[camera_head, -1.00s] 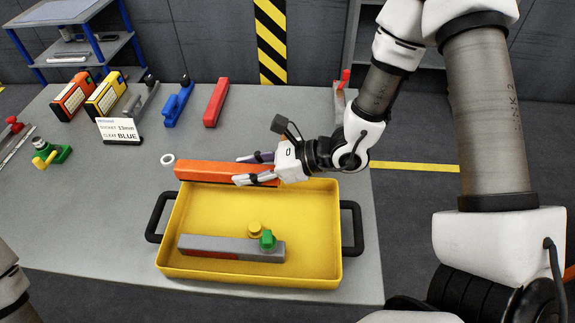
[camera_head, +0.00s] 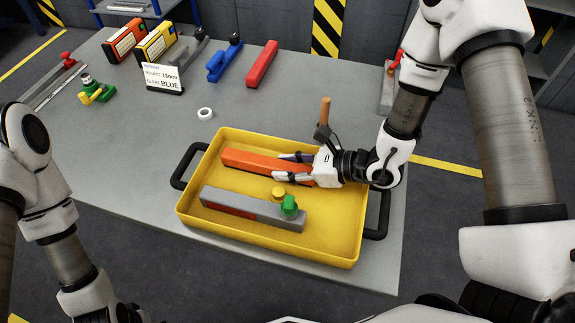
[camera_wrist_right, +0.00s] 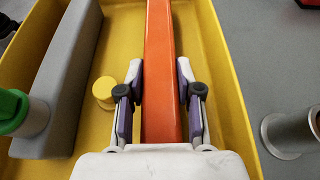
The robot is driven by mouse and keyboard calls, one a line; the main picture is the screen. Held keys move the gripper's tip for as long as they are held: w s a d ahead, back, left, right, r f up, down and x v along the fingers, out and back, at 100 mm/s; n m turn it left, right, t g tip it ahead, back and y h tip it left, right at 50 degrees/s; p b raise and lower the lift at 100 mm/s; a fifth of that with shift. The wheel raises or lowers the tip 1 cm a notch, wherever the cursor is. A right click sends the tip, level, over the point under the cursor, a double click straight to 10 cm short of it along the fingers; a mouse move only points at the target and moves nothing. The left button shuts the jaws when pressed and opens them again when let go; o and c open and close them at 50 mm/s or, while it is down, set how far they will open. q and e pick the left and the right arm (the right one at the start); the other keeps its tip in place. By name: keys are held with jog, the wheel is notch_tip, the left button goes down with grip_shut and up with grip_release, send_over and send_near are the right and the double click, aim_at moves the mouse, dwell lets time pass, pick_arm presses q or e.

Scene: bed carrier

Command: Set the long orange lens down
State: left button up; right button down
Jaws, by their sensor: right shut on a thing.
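The long orange lens (camera_head: 248,161) is a straight orange bar, held level over the far half of the yellow tray's inside. My right gripper (camera_head: 287,168) is shut on it near its right end. In the right wrist view the orange bar (camera_wrist_right: 160,60) runs straight ahead between the two fingers (camera_wrist_right: 160,100). I cannot tell whether its underside touches the tray floor. The yellow tray (camera_head: 330,238) has black side handles. My left arm (camera_head: 62,250) shows at the left, its fingers out of frame.
A grey bar (camera_head: 240,204) with a green knob (camera_head: 289,205) and a yellow knob (camera_head: 278,193) lie in the tray's near half. A brown upright handle (camera_head: 325,110) stands behind my gripper. A white ring (camera_head: 205,113), red bar (camera_head: 262,64) and blue tool (camera_head: 222,64) lie farther back.

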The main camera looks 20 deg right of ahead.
jog(key=c, duration=0.8)
grip_release()
jog(key=shift+o, duration=0.2)
jog(key=shift+d+r+p, duration=0.1)
jog(key=shift+r+p, duration=0.1)
jog(key=shift+p, duration=0.15)
jog(key=p+v, duration=0.2)
jog(key=v, duration=0.9)
jog(key=shift+r+p, duration=0.15)
jog(key=shift+p, duration=0.15)
jog(key=shift+s+d, duration=0.25)
jog(key=shift+d, duration=0.05)
